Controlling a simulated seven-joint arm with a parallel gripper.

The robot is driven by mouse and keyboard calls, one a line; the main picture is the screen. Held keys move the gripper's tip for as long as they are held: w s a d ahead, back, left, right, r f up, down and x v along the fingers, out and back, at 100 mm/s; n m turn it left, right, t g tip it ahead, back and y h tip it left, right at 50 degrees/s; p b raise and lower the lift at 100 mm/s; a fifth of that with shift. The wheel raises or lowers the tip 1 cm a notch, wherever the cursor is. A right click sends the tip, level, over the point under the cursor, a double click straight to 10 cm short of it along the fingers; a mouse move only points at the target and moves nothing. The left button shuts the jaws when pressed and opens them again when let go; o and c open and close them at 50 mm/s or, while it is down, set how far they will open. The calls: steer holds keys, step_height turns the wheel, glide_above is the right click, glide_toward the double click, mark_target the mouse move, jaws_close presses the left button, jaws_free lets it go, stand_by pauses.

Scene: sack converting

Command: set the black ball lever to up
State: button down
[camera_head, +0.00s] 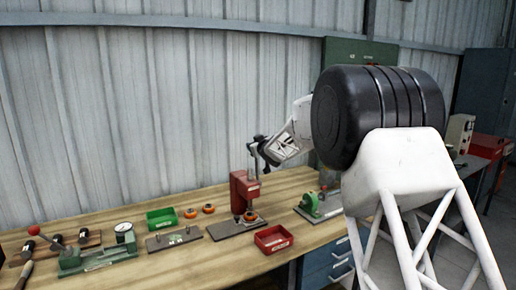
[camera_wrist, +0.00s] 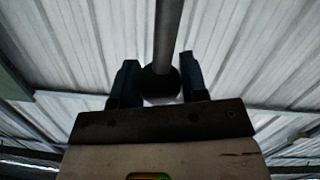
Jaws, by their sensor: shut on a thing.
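The black ball lever belongs to the red press (camera_head: 240,188) on the bench. Its black ball (camera_wrist: 159,86) sits between the two dark fingers of my gripper (camera_wrist: 159,78) in the wrist view, with the grey lever rod (camera_wrist: 168,30) running up out of the picture. In the head view my gripper (camera_head: 263,148) is at the upper right of the press, shut on the ball. The ball is small and dark there and merges with the fingers, so the lever's exact angle is hard to tell.
A red tray (camera_head: 273,239) lies in front of the press, a green tray (camera_head: 161,218) to its left. A green machine (camera_head: 312,204) stands to the right. A green fixture with a red-knobbed lever (camera_head: 70,256) is at far left. The corrugated wall (camera_head: 150,110) rises behind.

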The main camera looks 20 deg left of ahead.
steer(key=shift+w+a+f, duration=0.2)
steer(key=shift+w+a, duration=0.05)
steer(key=c, duration=0.7)
jaws_free()
steer(key=shift+s+r, duration=0.1)
steer(key=shift+v, duration=3.85)
steer(key=shift+d, duration=0.1)
